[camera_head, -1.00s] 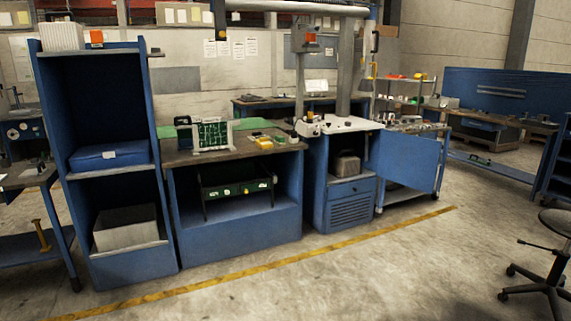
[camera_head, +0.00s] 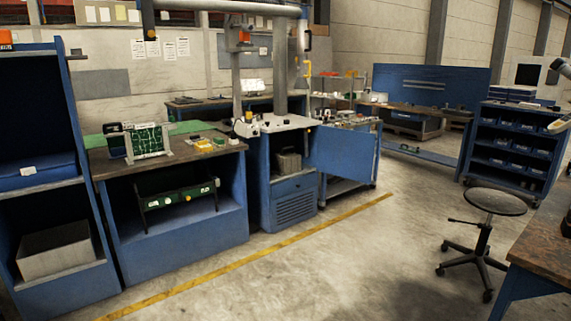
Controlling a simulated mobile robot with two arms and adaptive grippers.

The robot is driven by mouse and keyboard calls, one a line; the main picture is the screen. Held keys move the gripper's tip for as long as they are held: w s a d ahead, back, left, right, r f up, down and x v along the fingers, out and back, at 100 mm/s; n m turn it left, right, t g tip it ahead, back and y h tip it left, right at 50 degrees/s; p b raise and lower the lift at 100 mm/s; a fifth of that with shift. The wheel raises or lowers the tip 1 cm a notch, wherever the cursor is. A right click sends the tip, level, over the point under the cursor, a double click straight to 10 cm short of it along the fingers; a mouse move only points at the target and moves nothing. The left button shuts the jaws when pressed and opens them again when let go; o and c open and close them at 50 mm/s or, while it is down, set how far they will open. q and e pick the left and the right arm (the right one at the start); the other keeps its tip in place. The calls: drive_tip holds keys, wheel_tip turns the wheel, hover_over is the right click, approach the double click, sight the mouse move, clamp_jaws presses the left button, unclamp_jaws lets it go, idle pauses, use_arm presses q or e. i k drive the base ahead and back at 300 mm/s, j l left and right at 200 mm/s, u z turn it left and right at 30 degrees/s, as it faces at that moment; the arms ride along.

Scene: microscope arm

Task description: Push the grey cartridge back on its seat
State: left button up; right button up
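No part of the view can be told for sure as the grey cartridge or its seat. A small grey box (camera_head: 289,162) sits inside the open blue cabinet (camera_head: 262,185) under the machine with the vertical column, at mid distance. Whether this box is the cartridge I cannot tell. Neither of my grippers shows in the head view.
A blue shelf unit (camera_head: 88,160) and a workbench (camera_head: 168,152) with a green circuit board (camera_head: 140,142) stand at left. The blue door (camera_head: 343,153) hangs open. A stool (camera_head: 497,202) and a wooden table (camera_head: 545,240) stand at right. The middle floor is clear.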

sight(288, 162)
drive_tip(key=i+z, duration=0.1)
drive_tip(key=i, duration=1.95)
